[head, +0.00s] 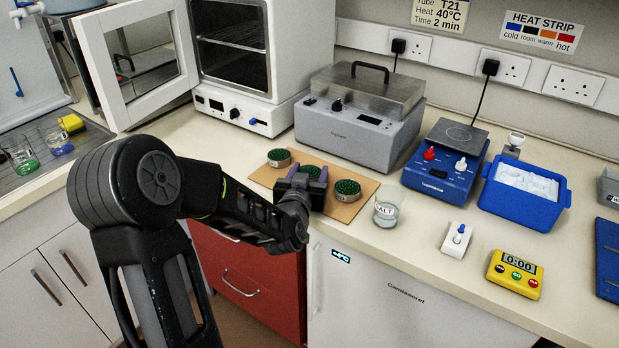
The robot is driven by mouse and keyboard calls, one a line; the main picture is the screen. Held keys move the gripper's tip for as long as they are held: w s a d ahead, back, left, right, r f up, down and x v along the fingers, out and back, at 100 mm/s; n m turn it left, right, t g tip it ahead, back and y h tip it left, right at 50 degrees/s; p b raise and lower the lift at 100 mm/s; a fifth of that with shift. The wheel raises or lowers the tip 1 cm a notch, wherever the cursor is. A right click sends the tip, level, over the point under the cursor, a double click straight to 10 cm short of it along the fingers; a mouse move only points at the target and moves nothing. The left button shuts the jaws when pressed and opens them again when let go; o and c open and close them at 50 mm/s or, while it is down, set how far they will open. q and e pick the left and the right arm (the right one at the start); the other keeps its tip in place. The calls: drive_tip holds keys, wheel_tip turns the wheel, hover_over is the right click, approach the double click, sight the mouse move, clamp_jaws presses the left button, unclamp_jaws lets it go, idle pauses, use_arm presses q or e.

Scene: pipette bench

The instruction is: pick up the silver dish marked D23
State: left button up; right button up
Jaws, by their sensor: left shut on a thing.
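Small round dishes with green tops stand on a wooden board (262,180) on the bench. One dish (279,157) is at the board's back left, and another dish (346,188) is at its right. A middle dish (310,171) shows between the purple-tipped fingers of my left gripper (306,175). My left gripper is shut on this middle dish. My wrist hides its near side, and I cannot read its label or tell whether it is lifted off the board. My right gripper is out of view.
A glass beaker (387,208) stands just right of the board. The grey bath (359,122) is behind it, and the blue hotplate (444,160) and ice tub (523,190) are to the right. The open oven door (139,63) is at left. A yellow timer (514,273) lies near the front edge.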

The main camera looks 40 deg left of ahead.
use_arm(q)
drive_tip(key=c, duration=0.5)
drive_tip(key=shift+o, duration=0.2)
wheel_tip(320, 180, up, 10)
idle(0.7)
